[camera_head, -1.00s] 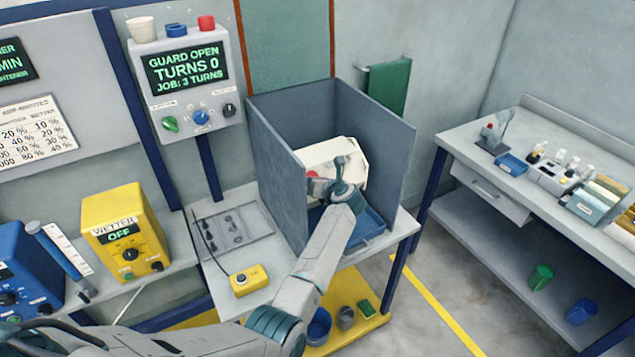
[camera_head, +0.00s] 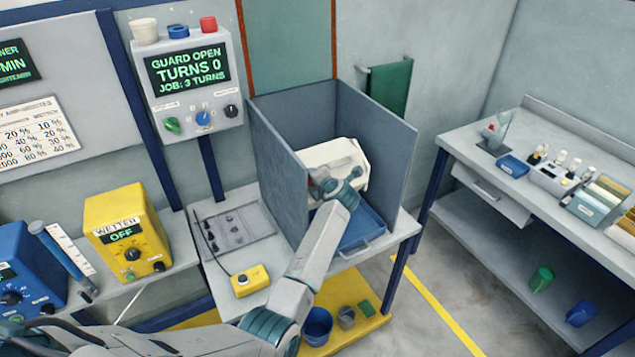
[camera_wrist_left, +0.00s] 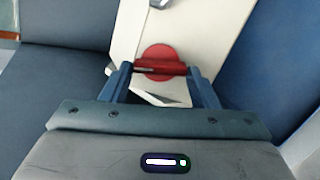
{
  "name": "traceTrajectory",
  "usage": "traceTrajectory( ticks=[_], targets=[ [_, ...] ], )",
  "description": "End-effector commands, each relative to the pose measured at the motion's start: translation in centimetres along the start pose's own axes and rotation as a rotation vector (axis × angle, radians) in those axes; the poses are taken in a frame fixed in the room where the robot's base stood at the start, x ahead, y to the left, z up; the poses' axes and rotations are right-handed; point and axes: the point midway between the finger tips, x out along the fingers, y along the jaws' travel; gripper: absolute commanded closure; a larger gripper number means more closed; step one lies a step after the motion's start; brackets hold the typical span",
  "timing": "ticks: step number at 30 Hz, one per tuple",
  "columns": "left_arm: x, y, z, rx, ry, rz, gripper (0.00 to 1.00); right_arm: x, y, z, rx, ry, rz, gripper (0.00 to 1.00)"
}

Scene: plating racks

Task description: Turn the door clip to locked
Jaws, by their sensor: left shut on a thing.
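The door clip is a red bar (camera_wrist_left: 160,67) over a round red disc (camera_wrist_left: 158,54) on the white machine front. In the left wrist view the bar lies crosswise between the two fingers of my left gripper (camera_wrist_left: 161,74), which is shut on it. In the head view my left gripper (camera_head: 330,186) is at the left part of the white machine (camera_head: 345,155), inside the grey booth, and hides most of the red clip. The display panel (camera_head: 187,72) reads "GUARD OPEN, TURNS 0, JOB: 3 TURNS". My right gripper is not in view.
Grey booth walls (camera_head: 382,146) stand close on both sides and behind the machine. A blue tray (camera_head: 362,232) lies below it. A yellow button box (camera_head: 250,281) with a cable sits on the bench, left of my arm.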

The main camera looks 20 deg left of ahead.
Motion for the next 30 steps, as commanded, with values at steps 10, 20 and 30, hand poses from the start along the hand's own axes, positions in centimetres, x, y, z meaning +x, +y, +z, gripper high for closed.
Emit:
traceTrajectory(
  ticks=[10, 20, 30],
  targets=[
    [0.01, 0.1, -0.01, 0.199, 0.001, -0.026, 0.68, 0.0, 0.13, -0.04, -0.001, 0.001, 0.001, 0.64],
    [0.01, 0.11, 0.0, 0.264, 0.001, -0.035, 0.68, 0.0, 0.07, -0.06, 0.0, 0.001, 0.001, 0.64],
    [0.0, 0.09, 0.01, 0.268, 0.001, -0.036, 0.68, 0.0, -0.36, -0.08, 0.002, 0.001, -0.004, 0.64]
  ],
)
